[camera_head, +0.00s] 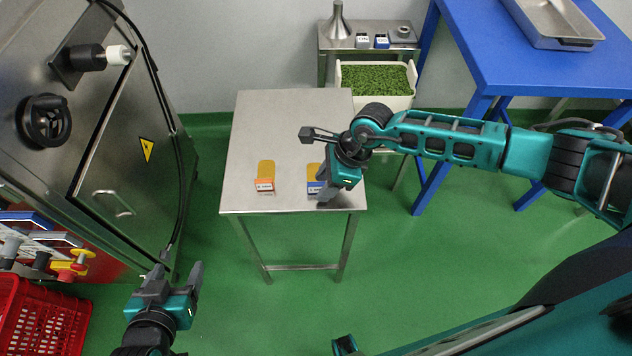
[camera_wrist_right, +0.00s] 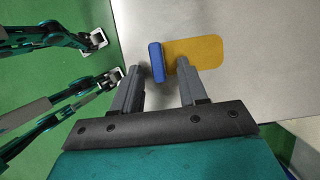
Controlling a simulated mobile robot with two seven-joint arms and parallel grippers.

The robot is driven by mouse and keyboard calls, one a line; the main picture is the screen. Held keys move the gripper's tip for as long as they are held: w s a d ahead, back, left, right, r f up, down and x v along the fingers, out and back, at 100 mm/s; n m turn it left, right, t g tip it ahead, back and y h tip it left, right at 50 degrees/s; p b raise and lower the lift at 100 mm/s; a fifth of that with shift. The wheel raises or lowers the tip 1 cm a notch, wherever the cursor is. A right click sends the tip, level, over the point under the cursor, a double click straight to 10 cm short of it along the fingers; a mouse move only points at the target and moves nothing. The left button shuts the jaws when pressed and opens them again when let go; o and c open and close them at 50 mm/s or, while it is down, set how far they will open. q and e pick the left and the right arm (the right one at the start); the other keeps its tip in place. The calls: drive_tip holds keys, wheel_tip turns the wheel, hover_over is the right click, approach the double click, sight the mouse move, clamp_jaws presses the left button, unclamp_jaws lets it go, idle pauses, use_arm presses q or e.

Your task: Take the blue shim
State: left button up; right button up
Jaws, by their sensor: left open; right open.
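The blue shim (camera_head: 315,187), a blue block with a flat yellow tab, lies on the steel table (camera_head: 262,112) near its front right; my right gripper partly hides it. In the right wrist view, the blue block (camera_wrist_right: 157,63) lies just ahead of and between the two fingertips, with its yellow tab (camera_wrist_right: 205,52) extending right beyond the right finger. My right gripper (camera_head: 326,193) is open and empty, pointing down at the shim; its fingers also show in the right wrist view (camera_wrist_right: 158,70). My left gripper (camera_head: 178,273) is open and empty, away from the table at lower left.
An orange shim (camera_head: 265,185) with a yellow tab lies left of the blue one. A white bin of green pellets (camera_head: 376,80) and a small shelf stand behind. A steel machine (camera_head: 125,160) and red crate (camera_head: 40,318) are left. A blue table (camera_head: 530,65) is at back right.

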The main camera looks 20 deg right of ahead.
clamp_jaws()
drive_tip(key=shift+r, duration=0.1)
idle(0.4)
